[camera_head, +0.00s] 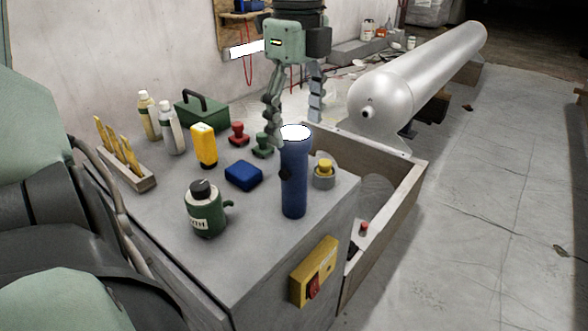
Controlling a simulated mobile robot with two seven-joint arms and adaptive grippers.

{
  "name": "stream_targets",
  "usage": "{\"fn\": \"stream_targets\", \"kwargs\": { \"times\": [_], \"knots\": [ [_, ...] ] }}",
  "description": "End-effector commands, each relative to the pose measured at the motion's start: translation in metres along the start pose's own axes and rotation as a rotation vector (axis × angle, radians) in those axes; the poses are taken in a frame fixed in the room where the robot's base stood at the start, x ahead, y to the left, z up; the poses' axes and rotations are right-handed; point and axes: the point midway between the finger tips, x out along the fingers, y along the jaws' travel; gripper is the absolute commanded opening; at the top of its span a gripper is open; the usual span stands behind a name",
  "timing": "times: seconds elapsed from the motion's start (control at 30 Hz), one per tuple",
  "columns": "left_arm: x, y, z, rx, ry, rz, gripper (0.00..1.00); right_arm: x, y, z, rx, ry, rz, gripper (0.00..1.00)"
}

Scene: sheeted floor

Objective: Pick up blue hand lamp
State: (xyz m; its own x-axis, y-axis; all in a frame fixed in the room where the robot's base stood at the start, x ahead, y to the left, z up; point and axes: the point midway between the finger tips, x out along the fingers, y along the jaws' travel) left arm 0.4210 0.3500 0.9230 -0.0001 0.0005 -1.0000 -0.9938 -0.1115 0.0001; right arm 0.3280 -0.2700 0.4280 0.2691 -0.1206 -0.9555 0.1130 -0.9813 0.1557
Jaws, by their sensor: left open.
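The blue hand lamp (294,180) stands upright near the right edge of the grey bench top (262,262), with its pale round end facing up. My left gripper (296,129) points down at the lamp's upper end. Its two fingers are spread, one to the left of the lamp's top and one to the right and higher in the picture. The gripper is open and empty. The left fingertip is partly hidden by the lamp's top, and I cannot tell whether it touches. My right gripper is not in view.
Near the lamp are a blue block (243,176), a grey-and-yellow knob (324,174), a green canister (205,211), a yellow bottle (204,146) and red (238,134) and green (262,146) stamp-like pieces. An open wooden crate (399,205) adjoins the bench.

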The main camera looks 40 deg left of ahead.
Motion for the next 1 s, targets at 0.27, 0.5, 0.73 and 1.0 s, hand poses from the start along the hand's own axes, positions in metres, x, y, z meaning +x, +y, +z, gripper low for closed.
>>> {"fn": "stream_targets", "kwargs": {
  "times": [0.27,0.5,0.73,1.0],
  "knots": [
    [0.039,0.001,0.004,-0.001,0.002,0.002,0.74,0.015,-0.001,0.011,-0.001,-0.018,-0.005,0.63],
    [0.045,0.000,0.004,-0.001,0.000,-0.002,0.74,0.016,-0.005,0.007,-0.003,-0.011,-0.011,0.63],
    [0.044,0.000,0.004,-0.001,0.000,-0.001,0.55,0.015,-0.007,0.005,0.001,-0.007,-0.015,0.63],
    [0.044,0.000,0.004,-0.001,0.000,-0.001,0.21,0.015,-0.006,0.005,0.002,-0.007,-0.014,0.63]
  ]
}}
